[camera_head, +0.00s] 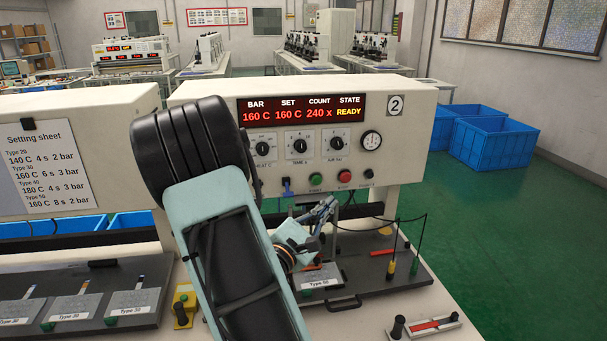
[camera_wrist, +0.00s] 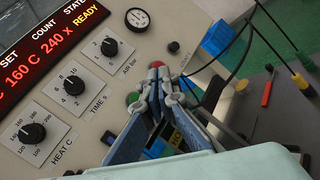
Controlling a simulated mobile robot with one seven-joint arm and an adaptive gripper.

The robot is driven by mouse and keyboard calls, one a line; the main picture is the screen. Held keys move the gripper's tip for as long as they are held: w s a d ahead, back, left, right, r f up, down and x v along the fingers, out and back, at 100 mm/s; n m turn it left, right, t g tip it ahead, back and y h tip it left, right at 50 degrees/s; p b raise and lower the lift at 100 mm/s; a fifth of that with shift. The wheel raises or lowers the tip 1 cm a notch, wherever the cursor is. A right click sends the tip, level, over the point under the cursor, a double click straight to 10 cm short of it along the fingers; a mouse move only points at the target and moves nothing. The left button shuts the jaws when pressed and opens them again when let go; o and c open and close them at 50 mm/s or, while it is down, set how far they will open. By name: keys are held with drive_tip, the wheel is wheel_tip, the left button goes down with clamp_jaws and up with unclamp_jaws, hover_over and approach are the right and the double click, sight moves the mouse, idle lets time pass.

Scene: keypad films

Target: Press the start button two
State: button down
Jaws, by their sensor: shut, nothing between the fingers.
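Machine two has a cream panel (camera_head: 215,125) with a "2" plate (camera_head: 395,105). Its red display (camera_head: 301,108) reads BAR 160 C, SET 160 C, COUNT 240 x, STATE READY. Below the dials are a green button (camera_head: 315,180), a red button (camera_head: 344,176) and a black knob (camera_head: 367,174); their small labels are hard to read. My gripper (camera_head: 331,204) is shut and empty, below and in front of the green and red buttons. In the wrist view its fingertips (camera_wrist: 165,84) overlap the area beside the green button (camera_wrist: 133,98) and red button (camera_wrist: 157,65). Contact cannot be told.
Three dials and a round gauge (camera_head: 371,140) sit above the buttons. Another machine with a setting sheet (camera_head: 45,165) stands left. Blue bins (camera_head: 490,145) stand on the floor right.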

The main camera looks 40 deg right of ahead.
sight(317, 180)
drive_tip(key=shift+a, duration=0.15)
drive_tip(key=shift+w+d, duration=0.7)
drive_tip(key=shift+w, duration=0.6)
drive_tip(key=shift+w+d, duration=0.75)
drive_tip(key=shift+w, duration=0.5)
drive_tip(key=shift+w+d, duration=0.7)
drive_tip(key=shift+w, duration=0.6)
drive_tip(key=shift+w+d+b, duration=0.2)
drive_tip(key=shift+w+b, duration=0.15)
